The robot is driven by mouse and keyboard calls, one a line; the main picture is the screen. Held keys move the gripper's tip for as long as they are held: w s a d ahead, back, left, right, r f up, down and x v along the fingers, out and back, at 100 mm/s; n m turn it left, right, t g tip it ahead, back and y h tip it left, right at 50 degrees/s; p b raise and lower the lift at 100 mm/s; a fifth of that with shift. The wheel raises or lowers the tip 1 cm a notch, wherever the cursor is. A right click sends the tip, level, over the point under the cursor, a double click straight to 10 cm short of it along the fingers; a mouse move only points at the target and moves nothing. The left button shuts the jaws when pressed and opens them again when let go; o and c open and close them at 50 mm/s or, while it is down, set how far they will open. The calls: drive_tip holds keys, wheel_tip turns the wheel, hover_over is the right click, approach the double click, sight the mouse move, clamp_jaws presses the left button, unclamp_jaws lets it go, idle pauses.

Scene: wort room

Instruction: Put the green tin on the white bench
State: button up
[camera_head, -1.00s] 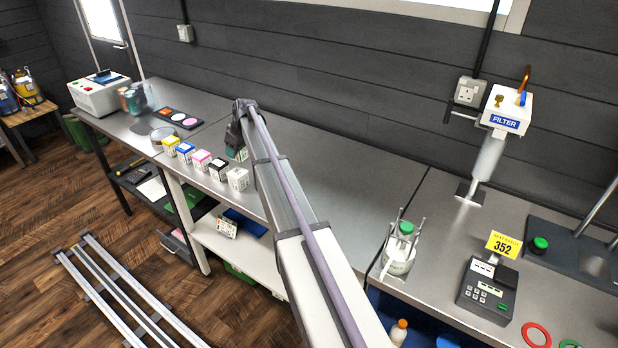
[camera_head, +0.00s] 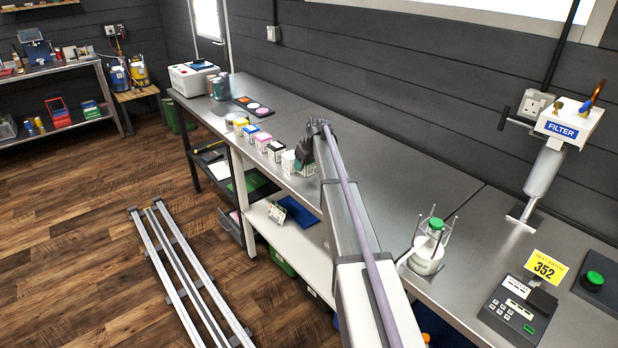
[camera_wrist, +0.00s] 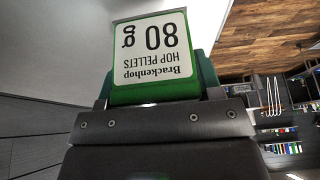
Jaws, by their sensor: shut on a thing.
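My gripper (camera_head: 308,158) is shut on the green tin (camera_wrist: 155,60). In the wrist view the tin fills the jaws, its pale label reading "Brackenhop hop pellets 80 g" upside down. In the head view only a small green part of the tin (camera_head: 308,170) shows below my dark wrist. It is by the right end of the row of small boxes, over the bench with a white frame (camera_head: 400,178), which has a grey metal top. I cannot tell whether the tin touches that top.
A white box (camera_head: 288,161) stands close left of my gripper, in a row with pink, black, blue and yellow ones. A dark tray with coloured discs (camera_head: 252,106) lies behind. The bench top right of my arm is clear up to a white canister (camera_head: 427,252).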

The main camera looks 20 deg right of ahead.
sight(306, 170)
wheel_tip(306, 170, down, 4)
drive_tip(key=b, duration=0.3)
drive_tip(key=shift+r+b, duration=0.1)
drive_tip(key=shift+b, duration=0.25)
drive_tip(key=shift+s+r, duration=0.1)
drive_tip(key=shift+r, duration=0.2)
drive_tip(key=shift+c, duration=0.4)
drive_tip(key=shift+f, duration=0.3)
drive_tip(key=o, duration=1.1)
drive_tip(key=shift+r, duration=0.1)
drive_tip(key=shift+c, duration=0.2)
drive_tip(key=p+v, duration=1.1)
drive_tip(key=v, duration=0.1)
drive_tip(key=shift+r+p, duration=0.15)
drive_tip(key=shift+p, duration=0.2)
